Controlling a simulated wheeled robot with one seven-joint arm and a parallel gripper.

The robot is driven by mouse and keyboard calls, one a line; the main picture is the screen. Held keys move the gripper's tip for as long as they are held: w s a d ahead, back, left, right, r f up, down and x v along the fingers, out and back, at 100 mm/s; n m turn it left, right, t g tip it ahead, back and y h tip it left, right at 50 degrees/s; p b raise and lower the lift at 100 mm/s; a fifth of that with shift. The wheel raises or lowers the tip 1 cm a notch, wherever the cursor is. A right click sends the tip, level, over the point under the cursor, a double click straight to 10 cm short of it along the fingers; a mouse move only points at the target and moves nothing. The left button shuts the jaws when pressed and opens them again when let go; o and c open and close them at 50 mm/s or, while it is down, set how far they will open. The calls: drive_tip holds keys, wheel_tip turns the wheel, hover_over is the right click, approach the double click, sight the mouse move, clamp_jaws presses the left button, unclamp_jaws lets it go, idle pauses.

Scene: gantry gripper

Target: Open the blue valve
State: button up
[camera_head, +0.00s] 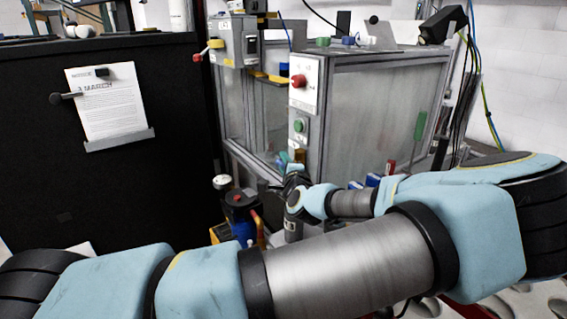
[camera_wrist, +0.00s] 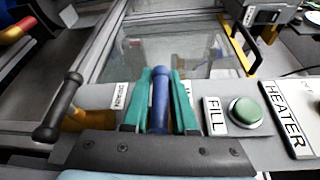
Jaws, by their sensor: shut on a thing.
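The blue valve handle (camera_wrist: 160,98) stands in the middle of the wrist view, its rounded top pointing away from the camera. My gripper (camera_wrist: 161,84) has its two teal fingers shut on it, one on each side. The valve's body and base are hidden behind the dark gripper mount. In the head view my gripper (camera_head: 286,163) is at the lower front of the grey machine cabinet, small and partly covered by my own arm. I cannot make out the blue handle there.
A black lever on a brass valve (camera_wrist: 61,108) stands left of my gripper. To the right are a FILL label (camera_wrist: 214,115), a green button (camera_wrist: 246,111) and a HEATER label (camera_wrist: 287,132). A glass-walled tank (camera_wrist: 170,50) lies beyond. A dark panel (camera_head: 110,180) stands at left.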

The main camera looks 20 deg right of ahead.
clamp_jaws()
drive_tip(key=shift+r+g+p, duration=0.1)
drive_tip(key=shift+g+p, duration=0.2)
drive_tip(key=shift+p, duration=0.4)
drive_tip(key=s+n+g+p, duration=0.1)
drive_tip(key=g+p, duration=0.4)
drive_tip(key=f+n+g+p, duration=0.1)
drive_tip(key=g+p, duration=0.4)
drive_tip(key=p, duration=0.1)
drive_tip(key=s+f+n+g+h+p, duration=0.1)
drive_tip(key=n+g+p, duration=0.1)
drive_tip(key=g+p, duration=0.3)
drive_tip(key=shift+s+d+f, duration=0.25)
drive_tip(key=shift+s, duration=0.05)
drive_tip(key=shift+s+g+p, duration=0.1)
drive_tip(key=shift+g+p, duration=0.3)
drive_tip(key=shift+g, duration=0.1)
drive_tip(key=shift+s+f, duration=0.1)
drive_tip(key=shift+f, duration=0.05)
